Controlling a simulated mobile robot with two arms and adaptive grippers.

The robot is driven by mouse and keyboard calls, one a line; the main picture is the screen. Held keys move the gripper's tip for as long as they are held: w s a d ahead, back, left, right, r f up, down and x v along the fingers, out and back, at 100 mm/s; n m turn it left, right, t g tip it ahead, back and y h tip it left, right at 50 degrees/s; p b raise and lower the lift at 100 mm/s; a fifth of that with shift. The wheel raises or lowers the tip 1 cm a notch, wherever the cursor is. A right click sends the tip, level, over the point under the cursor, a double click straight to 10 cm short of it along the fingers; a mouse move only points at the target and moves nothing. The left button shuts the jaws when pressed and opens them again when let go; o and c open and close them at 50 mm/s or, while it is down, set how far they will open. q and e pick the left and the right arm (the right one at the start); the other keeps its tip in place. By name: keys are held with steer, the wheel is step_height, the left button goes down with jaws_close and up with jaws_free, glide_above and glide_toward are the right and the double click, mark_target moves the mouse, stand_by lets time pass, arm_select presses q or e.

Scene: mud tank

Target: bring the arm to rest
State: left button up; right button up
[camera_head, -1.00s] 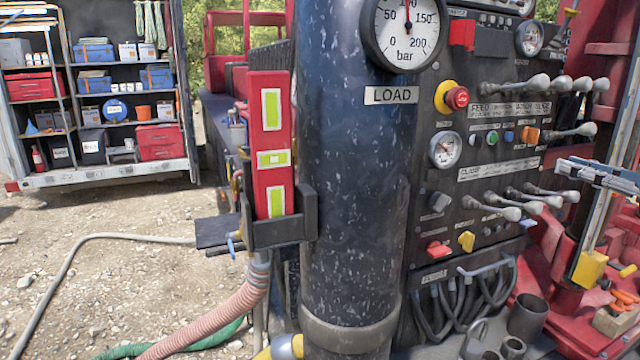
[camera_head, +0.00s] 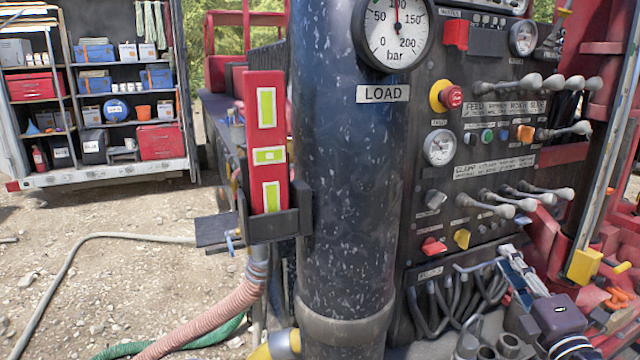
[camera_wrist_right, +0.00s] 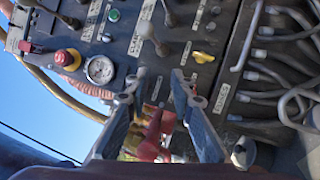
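My right gripper (camera_head: 514,262) is low at the right in the head view, in front of the lower part of the dark control panel (camera_head: 412,150). In the right wrist view its two fingers (camera_wrist_right: 162,82) stand apart. A red part shows between and behind them, and I see nothing held. The panel's yellow knob (camera_wrist_right: 203,57) and gauge (camera_wrist_right: 100,69) show beyond the fingers. My left gripper is not in view.
Several levers (camera_head: 520,84) stick out from the panel. Grey hoses (camera_head: 440,312) hang below it. A thick dark column (camera_head: 350,200) stands left of it, with a red spirit level (camera_head: 266,140) in a black holder (camera_head: 270,228). Shelves (camera_head: 120,122) stand behind open gravel (camera_head: 130,280).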

steer(key=s+a+f+m+g+h, duration=0.2)
steer(key=s+f+m+g, duration=0.35)
steer(key=f, duration=0.55)
steer(key=s+a+f+m+g+h, duration=0.2)
steer(key=s+f+m, duration=0.55)
steer(key=f, duration=0.45)
steer(key=s+a+f+m+g+y, duration=0.1)
steer(key=s+a+f+m+g, duration=0.2)
steer(key=s, duration=0.5)
steer(key=s+a+f+m+g+y, duration=0.1)
steer(key=s+a+f+g+y, duration=0.15)
steer(key=s+a+f, duration=0.35)
steer(key=s+a+f+m+g, duration=0.2)
steer(key=s+a+f+g, duration=0.15)
steer(key=s, duration=0.55)
step_height(320, 180, down, 24)
steer(key=s+g, duration=0.1)
steer(key=s, duration=0.1)
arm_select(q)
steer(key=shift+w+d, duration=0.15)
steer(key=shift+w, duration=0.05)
arm_select(e)
steer(key=s+d+f+g, duration=0.1)
steer(key=s+d+f, duration=0.1)
steer(key=s+f, duration=1.5)
steer(key=shift+d+f+n, duration=0.2)
steer(key=shift+f+n, duration=0.1)
